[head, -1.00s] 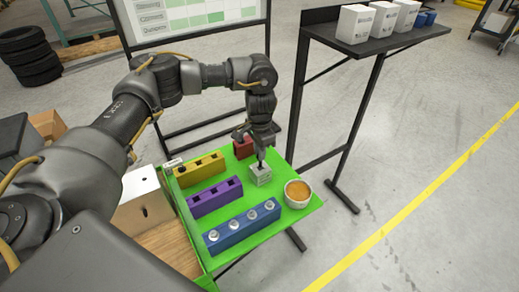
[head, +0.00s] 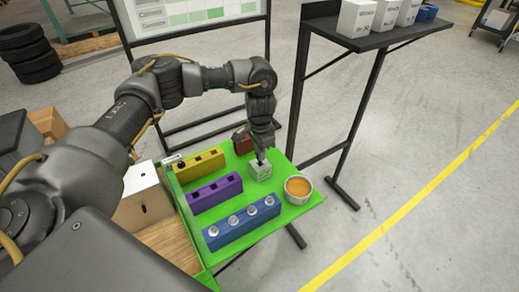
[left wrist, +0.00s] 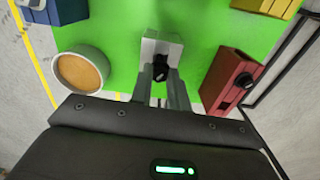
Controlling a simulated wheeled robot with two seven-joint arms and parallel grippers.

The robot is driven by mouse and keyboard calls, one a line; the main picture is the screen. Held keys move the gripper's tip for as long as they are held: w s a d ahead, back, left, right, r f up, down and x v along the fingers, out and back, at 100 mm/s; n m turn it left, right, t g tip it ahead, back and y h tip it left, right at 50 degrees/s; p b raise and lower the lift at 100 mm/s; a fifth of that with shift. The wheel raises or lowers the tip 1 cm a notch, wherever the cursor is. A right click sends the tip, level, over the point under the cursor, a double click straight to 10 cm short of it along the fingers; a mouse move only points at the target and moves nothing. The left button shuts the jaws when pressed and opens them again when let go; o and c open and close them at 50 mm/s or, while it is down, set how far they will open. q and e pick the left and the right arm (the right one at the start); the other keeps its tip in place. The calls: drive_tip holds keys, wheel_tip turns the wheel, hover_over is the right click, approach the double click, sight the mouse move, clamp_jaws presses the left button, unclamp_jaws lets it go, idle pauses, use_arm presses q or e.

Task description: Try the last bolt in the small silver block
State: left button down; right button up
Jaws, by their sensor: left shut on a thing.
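The small silver block (head: 261,172) stands upright on the green board (head: 262,222), near its far right part. My left gripper (head: 261,156) points down at the top of this block. In the left wrist view, its fingers (left wrist: 160,82) are shut on a dark bolt (left wrist: 160,70), which is at the block's top face. The silver block shows there too (left wrist: 150,48). I cannot tell how deep the bolt sits, as the fingers hide its lower part. My right gripper is out of view.
A blue block (head: 241,223) with several silver bolts, a purple block (head: 215,193) with holes and a yellow block (head: 199,166) share the board. A bowl with orange contents (head: 298,189) is close on the right. A red block (left wrist: 232,80) holds a dark bolt.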

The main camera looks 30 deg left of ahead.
use_arm(q)
drive_tip(key=shift+f+b, duration=0.45)
drive_tip(key=shift+f, duration=0.95)
drive_tip(key=c, duration=1.3)
unclamp_jaws()
drive_tip(key=shift+o, duration=0.2)
drive_tip(key=shift+r, duration=0.1)
wheel_tip(320, 180, up, 6)
drive_tip(key=p, duration=0.6)
